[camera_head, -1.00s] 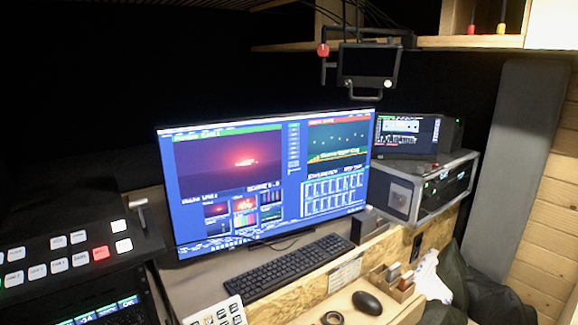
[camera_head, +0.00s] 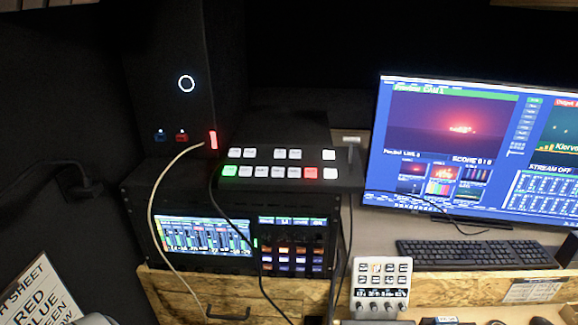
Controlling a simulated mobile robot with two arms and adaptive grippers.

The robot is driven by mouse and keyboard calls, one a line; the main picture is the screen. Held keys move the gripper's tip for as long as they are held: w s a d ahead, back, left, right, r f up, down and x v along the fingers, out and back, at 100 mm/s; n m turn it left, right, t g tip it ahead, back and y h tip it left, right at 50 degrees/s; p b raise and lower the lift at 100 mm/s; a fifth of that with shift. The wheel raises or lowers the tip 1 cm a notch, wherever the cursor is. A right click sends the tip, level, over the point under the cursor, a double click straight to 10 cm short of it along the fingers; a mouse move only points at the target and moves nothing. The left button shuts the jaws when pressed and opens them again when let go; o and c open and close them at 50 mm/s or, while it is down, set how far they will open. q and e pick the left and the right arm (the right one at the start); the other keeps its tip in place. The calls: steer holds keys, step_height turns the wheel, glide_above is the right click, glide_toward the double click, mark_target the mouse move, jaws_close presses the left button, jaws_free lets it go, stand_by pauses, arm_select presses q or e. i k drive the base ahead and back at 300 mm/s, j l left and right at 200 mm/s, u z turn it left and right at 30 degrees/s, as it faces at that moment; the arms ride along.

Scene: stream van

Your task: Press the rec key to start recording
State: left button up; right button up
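A black switcher panel (camera_head: 258,182) with rows of white keys sits on top of a rack unit at the centre. Its lower row has a green key (camera_head: 230,171) at the left end and a red key (camera_head: 310,173) towards the right end. A small pale control pad (camera_head: 381,288) with several keys and knobs stands lower right of it. The key labels are too small to read, so I cannot tell which one is the rec key. The large monitor (camera_head: 450,150) shows a red scene and the words "STREAM OFF". Neither of my grippers is in view.
The rack unit (camera_head: 140,222) carries a lit meter screen and a block of coloured buttons. A white cable (camera_head: 152,205) and dark cables hang across its front. A dark tower (camera_head: 175,80) stands behind left. A keyboard (camera_head: 475,253) lies on the desk at right.

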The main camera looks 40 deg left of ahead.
mark_target(278, 154)
steer(key=u, duration=1.25)
